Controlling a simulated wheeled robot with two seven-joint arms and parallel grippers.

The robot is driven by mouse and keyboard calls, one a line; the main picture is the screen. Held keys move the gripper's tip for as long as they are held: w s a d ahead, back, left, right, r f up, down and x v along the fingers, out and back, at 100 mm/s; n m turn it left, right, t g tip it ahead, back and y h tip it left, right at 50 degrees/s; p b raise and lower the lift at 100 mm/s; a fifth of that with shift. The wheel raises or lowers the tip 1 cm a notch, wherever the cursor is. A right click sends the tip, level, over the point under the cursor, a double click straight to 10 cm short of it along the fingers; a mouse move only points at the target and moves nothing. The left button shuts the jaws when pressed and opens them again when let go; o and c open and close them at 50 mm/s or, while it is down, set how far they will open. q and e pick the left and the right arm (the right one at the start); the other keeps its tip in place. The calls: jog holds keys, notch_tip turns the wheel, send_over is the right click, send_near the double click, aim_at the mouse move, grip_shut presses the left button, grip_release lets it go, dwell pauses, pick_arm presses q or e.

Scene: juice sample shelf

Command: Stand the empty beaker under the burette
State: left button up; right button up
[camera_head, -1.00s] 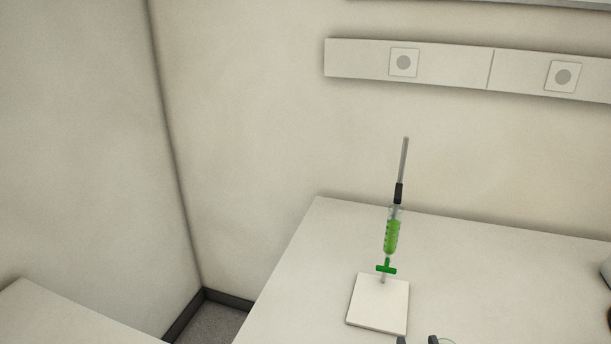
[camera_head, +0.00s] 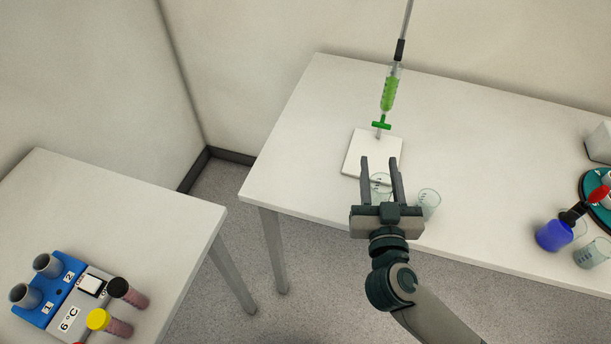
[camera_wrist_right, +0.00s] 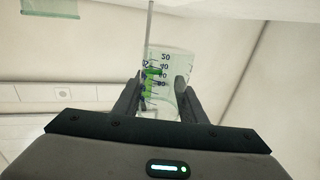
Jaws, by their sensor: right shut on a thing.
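The burette (camera_head: 389,94) hangs on a thin rod, with green liquid inside and a green stopcock (camera_head: 381,125) low on it. Below it lies a square white plate (camera_head: 358,152) on the table. My right gripper (camera_head: 380,160) is shut on a clear beaker (camera_head: 380,188), in front of the plate's near edge. The fingers partly hide the beaker. In the right wrist view the beaker (camera_wrist_right: 172,62) shows between the fingers, clear and printed with scale marks, with the green of the burette showing behind or through it. My left gripper is not in view.
A second clear beaker (camera_head: 430,200) stands just right of my right gripper. A blue-filled flask (camera_head: 552,237), another beaker (camera_head: 592,253) and a teal round tray (camera_head: 588,190) are at the right. A blue block (camera_head: 38,308) with tubes sits on the left table.

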jog(key=w+a+r+p, duration=0.2)
jog(key=w+a, duration=0.2)
jog(key=a, duration=0.1)
jog(key=shift+w+r, duration=0.25)
jog(key=shift+w, duration=0.05)
jog(key=w+a+f, duration=0.2)
jog(key=a, duration=0.1)
jog(key=w+a+f, duration=0.2)
jog(key=a, duration=0.1)
jog(key=w+a+f, duration=0.2)
jog(key=a+f, duration=0.1)
jog(key=a, duration=0.1)
